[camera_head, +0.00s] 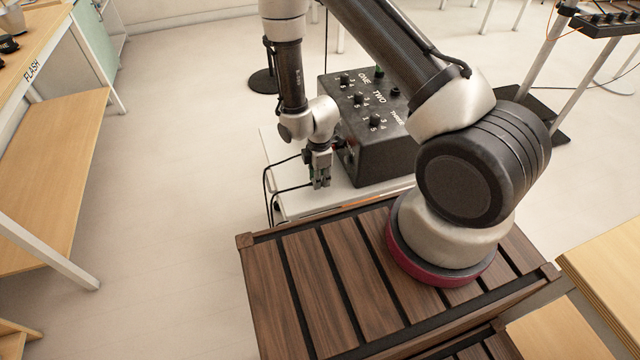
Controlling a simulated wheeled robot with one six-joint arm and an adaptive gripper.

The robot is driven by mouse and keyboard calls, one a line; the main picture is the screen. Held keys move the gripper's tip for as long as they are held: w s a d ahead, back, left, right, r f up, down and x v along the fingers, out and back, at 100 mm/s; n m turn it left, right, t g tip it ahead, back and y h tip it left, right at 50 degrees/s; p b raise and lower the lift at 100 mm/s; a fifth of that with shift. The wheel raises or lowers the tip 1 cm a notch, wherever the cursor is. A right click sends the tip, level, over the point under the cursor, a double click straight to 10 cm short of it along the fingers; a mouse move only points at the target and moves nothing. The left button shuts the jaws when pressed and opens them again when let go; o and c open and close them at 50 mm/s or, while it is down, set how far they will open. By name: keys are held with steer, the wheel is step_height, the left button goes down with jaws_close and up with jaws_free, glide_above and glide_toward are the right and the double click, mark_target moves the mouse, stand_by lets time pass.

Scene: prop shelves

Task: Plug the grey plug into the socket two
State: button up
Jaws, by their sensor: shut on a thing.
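A black control box (372,158) stands on a white surface behind my wooden-slatted base. Its sloped top has knobs and the white labels ONE, TWO and THREE; label TWO (379,97) is in the middle. I cannot make out the box's sockets from here. My gripper (320,184) points down beside the box's near left side, a little apart from it by its look. It is shut on what seems to be the grey plug, which is mostly hidden between the fingers. A thin black cable (290,188) runs from the fingertips to the left.
The white surface (305,203) under the box has a narrow free strip at its front. A second dark cable loop hangs at its left edge. A dark stand is at the upper right.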

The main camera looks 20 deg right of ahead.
steer(key=shift+f, duration=1.6)
steer(key=shift+f, duration=0.2)
steer(key=o, duration=1)
steer(key=shift+o, duration=0.2)
step_height(320, 180, up, 8)
steer(key=shift+r, duration=0.1)
steer(key=d+r+m+t, duration=0.1)
steer(key=d+r+m, duration=0.2)
steer(key=r, duration=0.7)
steer(key=d+r+m+t, duration=0.1)
steer(key=d+r+m, duration=0.15)
steer(key=r, duration=0.75)
steer(key=d+r+m, duration=0.3)
steer(key=r+m, duration=0.1)
steer(key=r, duration=0.7)
steer(key=s+d+r+m+t, duration=0.1)
steer(key=s+d+r+m, duration=0.2)
steer(key=s+r, duration=0.4)
steer(key=s+d+r+m+t, duration=0.1)
steer(key=s+d+r+m, duration=0.2)
steer(key=s, duration=0.9)
step_height(320, 180, up, 4)
steer(key=shift+s+d+r+m, duration=0.15)
steer(key=shift+s+d+m, duration=0.1)
steer(key=shift+m, duration=1)
